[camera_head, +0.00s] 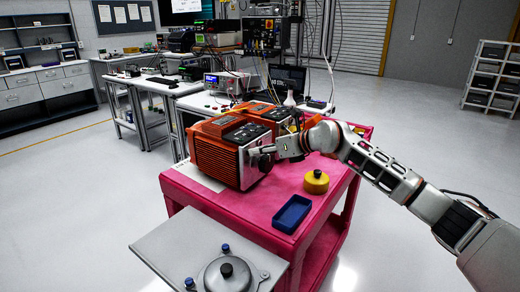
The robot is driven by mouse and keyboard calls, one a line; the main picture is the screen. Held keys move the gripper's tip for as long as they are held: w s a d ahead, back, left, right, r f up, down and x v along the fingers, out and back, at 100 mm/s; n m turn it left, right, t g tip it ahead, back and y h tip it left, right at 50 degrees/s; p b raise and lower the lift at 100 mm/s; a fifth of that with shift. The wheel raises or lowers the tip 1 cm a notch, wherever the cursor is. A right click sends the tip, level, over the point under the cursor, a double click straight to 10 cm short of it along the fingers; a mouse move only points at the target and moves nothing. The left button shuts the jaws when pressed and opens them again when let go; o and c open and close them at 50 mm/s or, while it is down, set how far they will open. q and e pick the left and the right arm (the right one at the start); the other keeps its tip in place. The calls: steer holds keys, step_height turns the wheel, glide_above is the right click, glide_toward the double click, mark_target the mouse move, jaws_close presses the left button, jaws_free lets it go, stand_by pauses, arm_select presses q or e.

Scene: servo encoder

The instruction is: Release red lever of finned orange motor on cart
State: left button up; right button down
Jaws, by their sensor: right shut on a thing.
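The finned orange motor (212,157) stands on the pink cart (240,222), near its left end. Its finned side faces left, and its grey end face (250,174) points to the front right. My right gripper (262,153) reaches in from the right and is shut on a small part at that end face. The held part is mostly hidden by the fingers. I cannot make out the red lever or its position. My left gripper is not in view.
A second orange unit (259,108) stands behind the motor. On the cart's right lie a yellow round part (316,181) and an empty blue tray (292,214). A grey plate (165,250) with a round metal housing (229,275) is in front. Cluttered benches stand behind.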

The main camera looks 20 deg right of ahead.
steer(key=c, duration=2)
jaws_free()
steer(key=v, duration=1.2)
